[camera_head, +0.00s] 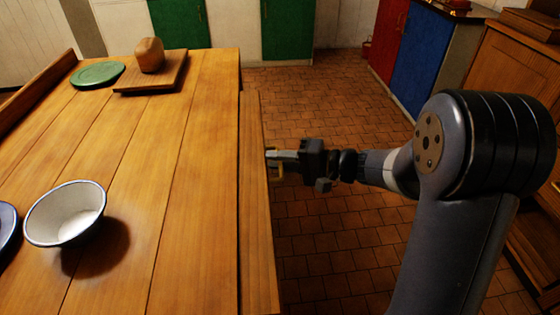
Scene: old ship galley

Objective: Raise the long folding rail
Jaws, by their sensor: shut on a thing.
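The long folding rail (256,230) is a narrow wooden strip along the right edge of the wooden table (190,190). It runs nearly the table's whole visible length, with a dark gap between it and the tabletop. Its exact tilt is hard to tell from this view. My gripper (272,156) reaches in from the right and is shut at the rail's outer side, about a third of the way from its far end.
On the table are a white bowl (55,228), a blue-rimmed dish (5,222), a green plate (97,74) and a board (130,88) with a loaf (150,55). Another wooden rail (35,92) stands along the left edge. Cabinets (422,62) line the right; tiled floor between is clear.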

